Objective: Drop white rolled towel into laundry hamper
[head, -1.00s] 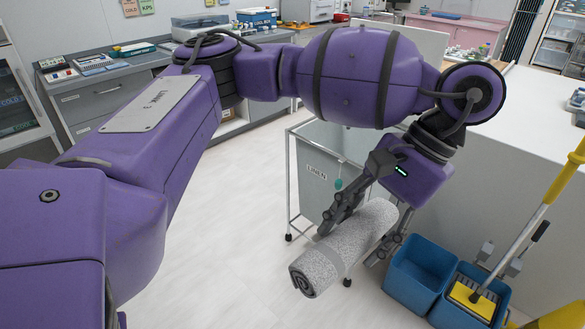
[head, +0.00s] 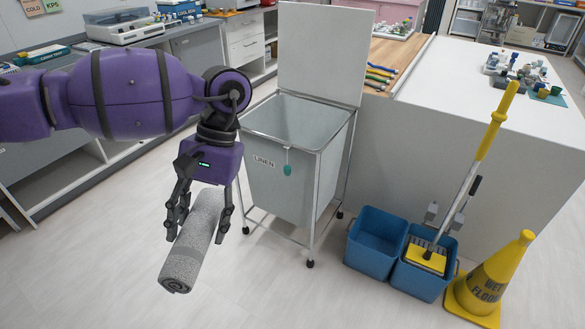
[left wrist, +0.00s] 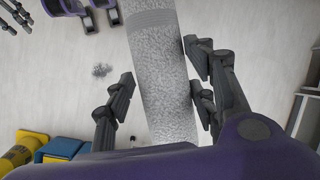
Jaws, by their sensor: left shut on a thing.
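The rolled towel (head: 190,250), speckled light grey-white, hangs tilted in my left gripper (head: 199,222), which is shut on it. In the left wrist view the towel (left wrist: 160,70) runs between the fingers (left wrist: 160,85). The laundry hamper (head: 285,190) is a grey bin marked LINEN in a wheeled metal frame. Its lid (head: 318,50) stands up and its top is open. The towel is left of the hamper and outside it, lower than the rim in the picture. Dark finger-like parts at the wrist view's upper left may be my right gripper (left wrist: 16,16); their state is unclear.
Blue mop buckets (head: 376,238), a mop (head: 470,170) and a yellow wet-floor cone (head: 486,280) stand right of the hamper. A white-topped counter (head: 470,110) is behind them. Cabinets (head: 200,55) line the back left. The floor (head: 90,270) at the front left is clear.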

